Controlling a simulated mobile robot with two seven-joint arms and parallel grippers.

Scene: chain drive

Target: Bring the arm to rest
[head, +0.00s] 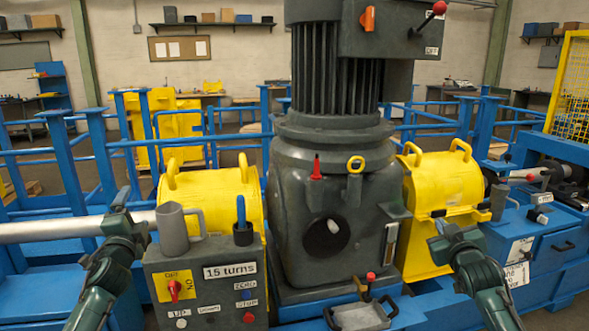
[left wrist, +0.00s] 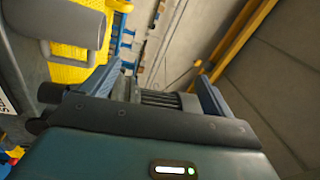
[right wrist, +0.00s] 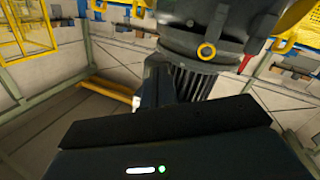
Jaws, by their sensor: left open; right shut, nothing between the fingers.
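My left gripper (head: 122,200) is at the left in the head view, raised beside the grey control box (head: 212,293) and a grey mug (head: 176,228) on its top. In the left wrist view the left gripper's fingers (left wrist: 152,88) stand apart with nothing between them. My right gripper (head: 438,232) is at the right in the head view, in front of the right yellow cover (head: 430,255). It is shut and empty; its fingertips are hard to make out in the right wrist view. Neither gripper visibly holds anything.
A large dark motor gearbox (head: 325,210) stands between the arms, with the left yellow cover (head: 225,195) beside it. A small metal tray (head: 362,317) is at the front. Blue railings (head: 90,150) run behind. A blue cabinet (head: 540,250) is at the right.

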